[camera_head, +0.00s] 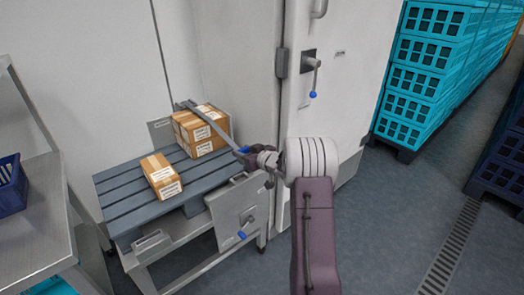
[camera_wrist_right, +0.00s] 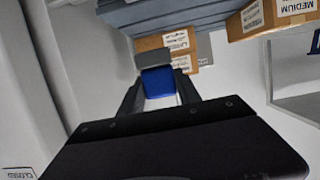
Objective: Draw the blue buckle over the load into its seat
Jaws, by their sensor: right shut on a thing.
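The blue buckle (camera_head: 243,151) is at the end of a grey strap (camera_head: 213,124). My right gripper (camera_head: 257,157) is shut on it, at the right of the larger carton and above the bench. In the right wrist view the blue buckle (camera_wrist_right: 158,82) sits between the two fingers of my right gripper (camera_wrist_right: 159,88). The strap runs from a post at the back left across the top of the larger carton (camera_head: 201,131). A smaller carton (camera_head: 161,176) lies in front of it on the slatted grey bench (camera_head: 118,197). I cannot tell which part is the seat. My left gripper is out of view.
A grey plate with a blue-knobbed lever (camera_head: 242,234) hangs at the bench's front right. A white door with a blue-tipped handle (camera_head: 313,94) stands behind my right arm. Turquoise crates (camera_head: 413,80) are stacked to the right. A steel shelf (camera_head: 35,225) stands at the left.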

